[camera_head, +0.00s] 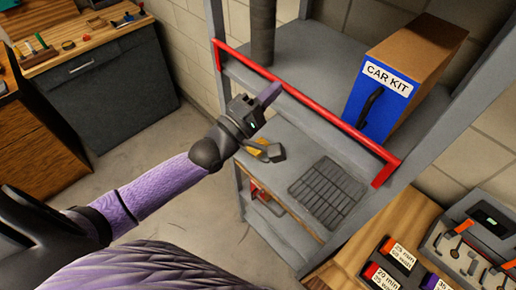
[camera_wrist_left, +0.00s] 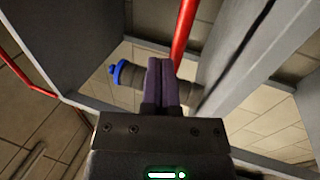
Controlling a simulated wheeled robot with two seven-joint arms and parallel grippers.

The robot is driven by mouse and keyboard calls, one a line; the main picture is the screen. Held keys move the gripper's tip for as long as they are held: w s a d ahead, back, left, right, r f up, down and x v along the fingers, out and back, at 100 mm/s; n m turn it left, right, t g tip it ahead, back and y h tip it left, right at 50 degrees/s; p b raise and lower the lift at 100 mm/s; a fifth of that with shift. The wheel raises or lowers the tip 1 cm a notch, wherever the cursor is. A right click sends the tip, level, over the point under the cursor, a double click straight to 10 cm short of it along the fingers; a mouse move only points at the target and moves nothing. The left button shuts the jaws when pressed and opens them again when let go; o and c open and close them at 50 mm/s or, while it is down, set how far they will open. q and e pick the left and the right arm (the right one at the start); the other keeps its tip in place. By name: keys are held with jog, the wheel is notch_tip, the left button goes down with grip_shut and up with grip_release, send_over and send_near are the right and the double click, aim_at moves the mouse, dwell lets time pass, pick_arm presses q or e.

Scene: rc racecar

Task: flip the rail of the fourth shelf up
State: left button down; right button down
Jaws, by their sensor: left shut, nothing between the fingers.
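A red rail (camera_head: 310,102) runs along the front of the shelf that holds the CAR KIT box, with a short red arm at each end. A second red bar (camera_wrist_left: 24,74) crosses the left of that view. My right gripper is not in view.
The blue-fronted CAR KIT box (camera_head: 405,75) stands on the railed shelf. A lower grey shelf (camera_head: 285,140) carries a dark grid-like pad (camera_head: 328,192). A wooden workbench (camera_head: 398,222) with devices is at lower right. A dark cabinet (camera_head: 105,95) stands at left, with open floor between.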

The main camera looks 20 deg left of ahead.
pick_arm(q)
jog(key=shift+w+d+r, duration=0.15)
jog(key=shift+w, duration=0.2)
jog(key=shift+w, duration=0.1)
dwell(0.5)
